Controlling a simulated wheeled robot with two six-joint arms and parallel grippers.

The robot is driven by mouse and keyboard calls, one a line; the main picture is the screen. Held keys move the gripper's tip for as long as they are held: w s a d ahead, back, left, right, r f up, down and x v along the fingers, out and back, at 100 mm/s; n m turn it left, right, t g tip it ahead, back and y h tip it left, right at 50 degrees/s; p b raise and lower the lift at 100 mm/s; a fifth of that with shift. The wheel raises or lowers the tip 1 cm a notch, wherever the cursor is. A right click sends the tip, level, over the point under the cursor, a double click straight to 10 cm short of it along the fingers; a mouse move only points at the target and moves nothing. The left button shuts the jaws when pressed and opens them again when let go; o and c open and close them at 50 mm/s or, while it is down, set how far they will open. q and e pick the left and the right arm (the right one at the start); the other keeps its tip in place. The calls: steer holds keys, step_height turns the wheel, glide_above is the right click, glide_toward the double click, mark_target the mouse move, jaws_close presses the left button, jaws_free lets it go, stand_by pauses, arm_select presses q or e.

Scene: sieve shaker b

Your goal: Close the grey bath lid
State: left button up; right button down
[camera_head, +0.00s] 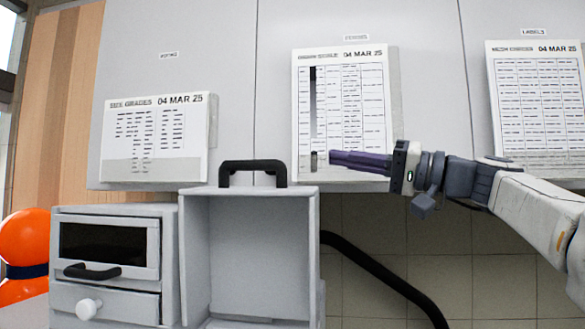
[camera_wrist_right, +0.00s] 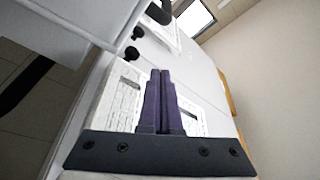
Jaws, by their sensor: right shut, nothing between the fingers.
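A light grey, hollow, box-like piece (camera_head: 255,245) stands upright at the lower middle of the head view, its hollow side facing me. A black handle (camera_head: 253,167) is on its top edge. It looks like the bath lid standing open, but the bath below it is out of view. My right gripper (camera_head: 335,160) reaches in from the right, right of the handle and at about its height, apart from it. Its purple fingers are shut and empty, and they show together in the right wrist view (camera_wrist_right: 160,78). My left gripper is not in view.
A grey oven-like cabinet (camera_head: 108,214) with a dark window and a drawer stands left of the hollow piece. An orange round object (camera_head: 25,238) is at the far left. A black hose (camera_head: 385,277) runs at the right. Printed sheets (camera_head: 345,110) hang on the wall cabinets behind.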

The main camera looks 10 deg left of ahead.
step_height(320, 180, up, 3)
steer(key=p, duration=0.6)
glide_above(292, 188)
steer(key=w, duration=0.4)
steer(key=shift+s, duration=0.15)
steer(key=shift+s+f, duration=0.95)
steer(key=shift+f, duration=0.1)
steer(key=shift+s+a+f, duration=0.15)
steer(key=shift+s+f, duration=0.2)
steer(key=shift+s, duration=0.05)
steer(key=shift+s+f, duration=0.15)
steer(key=shift+f, duration=0.05)
